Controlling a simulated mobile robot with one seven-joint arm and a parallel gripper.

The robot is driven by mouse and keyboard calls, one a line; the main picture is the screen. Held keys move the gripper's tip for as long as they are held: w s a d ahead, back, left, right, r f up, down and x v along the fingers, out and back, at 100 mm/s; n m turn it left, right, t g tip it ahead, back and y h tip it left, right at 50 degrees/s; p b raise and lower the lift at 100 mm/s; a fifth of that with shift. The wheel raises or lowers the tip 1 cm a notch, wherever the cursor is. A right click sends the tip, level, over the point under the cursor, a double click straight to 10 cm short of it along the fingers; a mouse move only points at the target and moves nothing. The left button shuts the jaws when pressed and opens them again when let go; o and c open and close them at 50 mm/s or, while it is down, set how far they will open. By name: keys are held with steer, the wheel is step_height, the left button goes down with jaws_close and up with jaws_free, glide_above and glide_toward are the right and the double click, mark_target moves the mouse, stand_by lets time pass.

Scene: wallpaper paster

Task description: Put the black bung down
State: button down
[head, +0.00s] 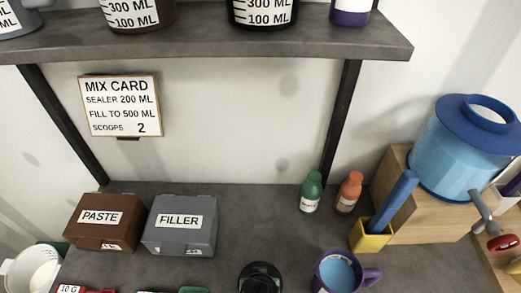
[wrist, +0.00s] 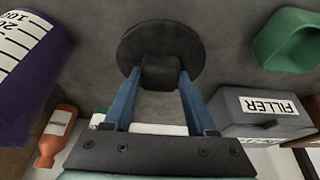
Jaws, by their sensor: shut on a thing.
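The black bung (wrist: 160,50) is a wide dark disc with a square block on it, seen in the wrist view. My gripper (wrist: 160,75) has its two blue fingers shut on that block, one on each side. The disc lies past the fingertips, over bare grey counter. Whether its underside touches the counter, I cannot tell. In the head view a dark round thing (head: 261,278) at the bottom edge looks like the bung, partly cut off; the fingers cannot be made out there.
The purple jug (head: 345,272) of blue liquid stands right of the bung. The FILLER box (head: 180,228) and PASTE box (head: 103,222) are behind left. Green (head: 311,192) and orange (head: 348,192) bottles stand farther back. A green item (wrist: 290,40) lies nearby. Grey counter between is clear.

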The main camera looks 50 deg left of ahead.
steer(key=shift+f, duration=0.55)
steer(key=shift+f, duration=0.2)
steer(key=shift+c, duration=1)
jaws_free()
steer(key=shift+r, duration=0.1)
steer(key=v, duration=1.2)
steer(key=shift+w+r, duration=0.15)
